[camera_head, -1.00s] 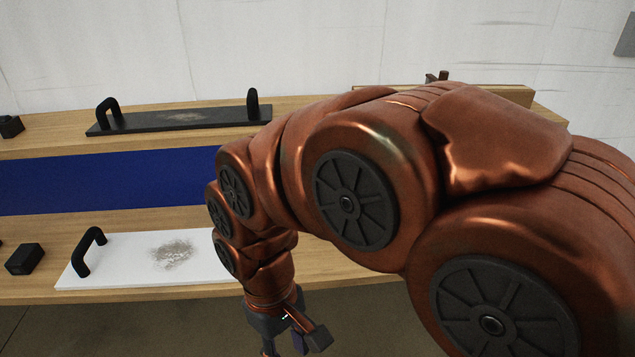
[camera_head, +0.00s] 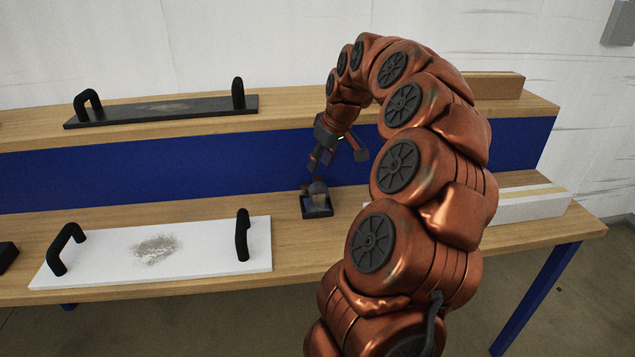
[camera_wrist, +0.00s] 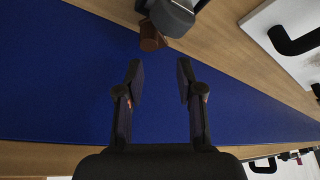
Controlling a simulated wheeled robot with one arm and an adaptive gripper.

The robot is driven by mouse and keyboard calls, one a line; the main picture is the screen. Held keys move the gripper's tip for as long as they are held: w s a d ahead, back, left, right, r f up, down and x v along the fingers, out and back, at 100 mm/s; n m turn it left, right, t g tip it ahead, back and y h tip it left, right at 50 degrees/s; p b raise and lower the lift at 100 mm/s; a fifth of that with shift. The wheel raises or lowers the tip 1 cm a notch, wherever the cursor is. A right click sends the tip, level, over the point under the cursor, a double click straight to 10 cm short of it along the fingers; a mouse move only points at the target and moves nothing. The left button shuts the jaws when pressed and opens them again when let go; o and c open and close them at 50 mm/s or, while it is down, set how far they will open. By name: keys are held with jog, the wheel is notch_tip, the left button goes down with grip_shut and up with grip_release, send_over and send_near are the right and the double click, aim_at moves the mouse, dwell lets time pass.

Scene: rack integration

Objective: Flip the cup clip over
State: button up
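A white panel with two black handles (camera_head: 200,245) lies left on the lower shelf. A dark panel with handles (camera_head: 165,112) lies on the upper shelf. A blue back wall (camera_head: 130,178) runs between the shelves. A white box (camera_head: 520,207) lies at right.

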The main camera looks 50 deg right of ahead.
aim_at(318, 178)
jog(key=x, duration=0.2)
jog(key=d+x, duration=0.1)
jog(key=x, duration=0.5)
jog(key=shift+s+d+f, duration=0.1)
jog(key=shift+s+d, duration=0.05)
jog(key=shift+d, duration=0.15)
grip_shut()
